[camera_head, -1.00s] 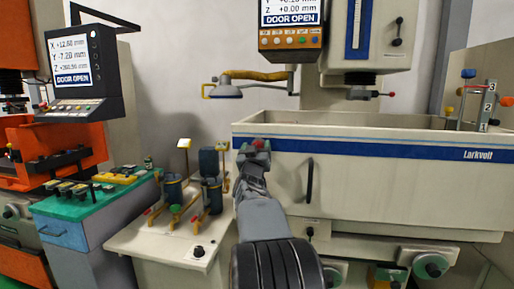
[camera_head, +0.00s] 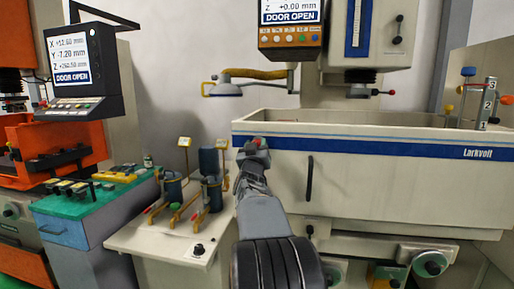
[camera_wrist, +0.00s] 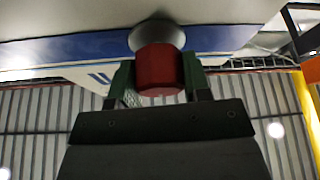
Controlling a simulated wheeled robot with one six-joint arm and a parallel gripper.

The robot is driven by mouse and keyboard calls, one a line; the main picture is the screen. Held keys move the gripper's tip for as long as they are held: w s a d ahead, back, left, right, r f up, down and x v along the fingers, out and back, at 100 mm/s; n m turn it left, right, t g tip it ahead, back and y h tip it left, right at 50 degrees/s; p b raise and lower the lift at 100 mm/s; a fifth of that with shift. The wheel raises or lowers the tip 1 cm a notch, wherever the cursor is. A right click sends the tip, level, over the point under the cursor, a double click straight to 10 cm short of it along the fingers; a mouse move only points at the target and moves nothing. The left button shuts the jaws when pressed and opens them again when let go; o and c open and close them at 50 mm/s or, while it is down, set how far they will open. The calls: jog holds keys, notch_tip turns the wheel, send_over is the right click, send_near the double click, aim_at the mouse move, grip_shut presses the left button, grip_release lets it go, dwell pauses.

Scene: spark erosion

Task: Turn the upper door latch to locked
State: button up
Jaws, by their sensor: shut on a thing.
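The upper door latch (camera_wrist: 160,70) is a red knob on a round grey boss at the tank's blue stripe, filling the middle of the wrist view. My gripper (camera_wrist: 158,80) has its green fingers on either side of the red knob and is shut on it. In the head view my gripper (camera_head: 254,150) is at the left end of the tank front, with a little red showing between its fingers. The tank door (camera_head: 400,180) is a cream panel with a blue stripe and a black handle. The latch's turn angle is hard to tell.
A screen (camera_head: 290,12) above the tank reads DOOR OPEN. A white bench (camera_head: 150,238) with pumps stands left of my arm. A black plug-like fitting (camera_head: 309,231) and several handwheels sit below the door. A second machine with a screen (camera_head: 80,65) stands far left.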

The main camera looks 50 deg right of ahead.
jog(key=shift+f+n, duration=0.1)
jog(key=shift+n, duration=0.2)
jog(key=n+t+y+b, duration=0.1)
jog(key=n, duration=0.1)
jog(key=n+t+y+b, duration=0.1)
jog(key=n+b, duration=0.1)
jog(key=n, duration=0.1)
jog(key=shift+n+y, duration=0.3)
jog(key=n+y, duration=0.2)
jog(key=n, duration=0.2)
jog(key=shift+n, duration=0.3)
jog(key=n+p, duration=0.1)
jog(key=n+y+p, duration=0.1)
jog(key=n, duration=0.1)
jog(key=shift+r+t, duration=0.3)
jog(key=n+y+p, duration=0.1)
jog(key=n+p, duration=0.2)
jog(key=shift+w, duration=0.1)
jog(key=n+p, duration=0.1)
jog(key=n+g+y+p, duration=0.1)
jog(key=n+p, duration=0.2)
jog(key=shift+f+g, duration=0.25)
jog(key=shift+g, duration=0.15)
